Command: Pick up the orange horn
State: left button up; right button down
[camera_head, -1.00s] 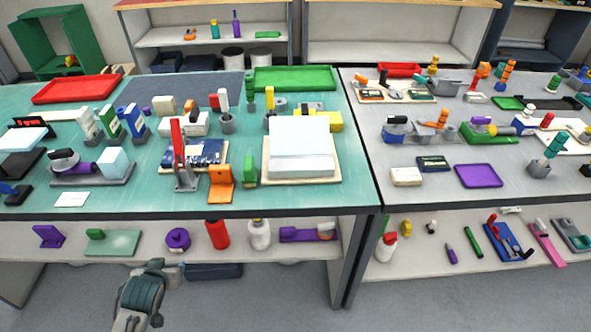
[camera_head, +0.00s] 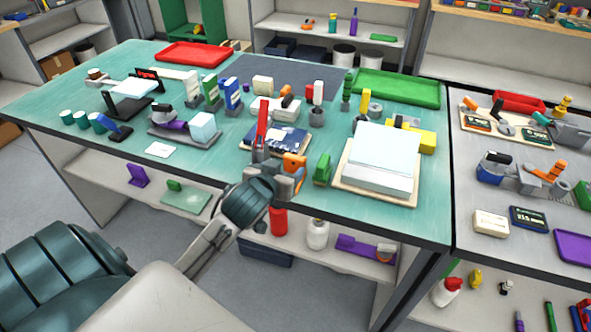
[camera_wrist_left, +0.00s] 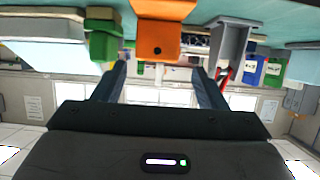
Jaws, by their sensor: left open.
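The orange horn (camera_head: 296,160) is an upright bracket-like piece with a hole, near the front edge of the teal table. It also shows at the top middle of the left wrist view (camera_wrist_left: 158,38). My left gripper (camera_head: 285,183) is at the table's front edge, right by the horn, and hides its lower part in the head view. In the left wrist view my left gripper (camera_wrist_left: 158,72) is open, its fingers spread with nothing between them. The horn lies ahead of the fingertips, in line with the gap. My right gripper is not in view.
A red lever on a grey stand (camera_head: 262,132) is close to the horn's left. A green block (camera_head: 322,170) is close on its right, then a pale box on a board (camera_head: 382,155). A shelf with bottles (camera_head: 318,234) lies below the tabletop.

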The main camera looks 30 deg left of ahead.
aim_at(294, 161)
pick_arm(q)
jog(key=x, duration=0.4)
jog(key=shift+d, duration=0.1)
jog(key=shift+w+f+p, duration=0.2)
jog(key=shift+w+p, duration=0.15)
jog(key=shift+w, duration=0.15)
jog(key=shift+p+x, duration=0.6)
jog(key=shift+x, duration=1.75)
jog(key=shift+s+f, duration=0.1)
jog(key=c, duration=0.7)
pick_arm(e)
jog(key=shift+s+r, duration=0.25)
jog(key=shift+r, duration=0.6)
pick_arm(q)
jog(key=shift+c, duration=0.2)
